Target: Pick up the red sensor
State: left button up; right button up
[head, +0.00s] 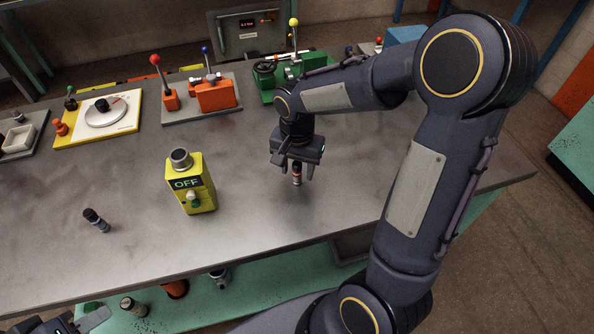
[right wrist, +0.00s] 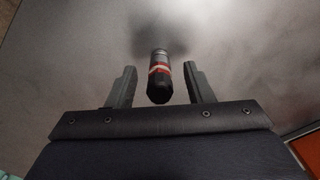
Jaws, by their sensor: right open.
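The red sensor (head: 297,174) is a small dark cylinder with a red band, standing on the grey table under my right gripper. In the right wrist view the sensor (right wrist: 160,78) shows a black end, a red and pale band and a grey part. My right gripper (head: 296,172) points down over it. Its two fingers (right wrist: 160,84) are open, one on each side of the sensor, with a visible gap on both sides. My left gripper (head: 90,320) is at the bottom left corner, mostly cut off, so its jaw state is unclear.
A yellow OFF box (head: 190,184) stands left of my right gripper. A dark sensor (head: 96,220) lies further left. Lever panels (head: 203,97), a yellow dial panel (head: 98,117) and a green fixture (head: 280,80) line the back. A green lower shelf (head: 250,288) holds several parts.

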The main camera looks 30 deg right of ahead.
aim_at(298, 163)
jog(key=shift+f, duration=0.25)
grip_shut()
jog(key=shift+r, duration=0.1)
jog(key=shift+r, duration=0.55)
jog(key=r, duration=0.2)
jog(key=shift+s+r, duration=0.2)
jog(key=shift+r, duration=0.1)
jog(key=s+d+r, duration=0.2)
jog(key=s+r, duration=0.2)
jog(key=s, duration=0.2)
jog(key=s+d+r, duration=0.2)
jog(key=s+r, duration=0.3)
jog(key=s, duration=0.2)
jog(key=shift+d+b, duration=0.35)
jog(key=shift+b, duration=0.05)
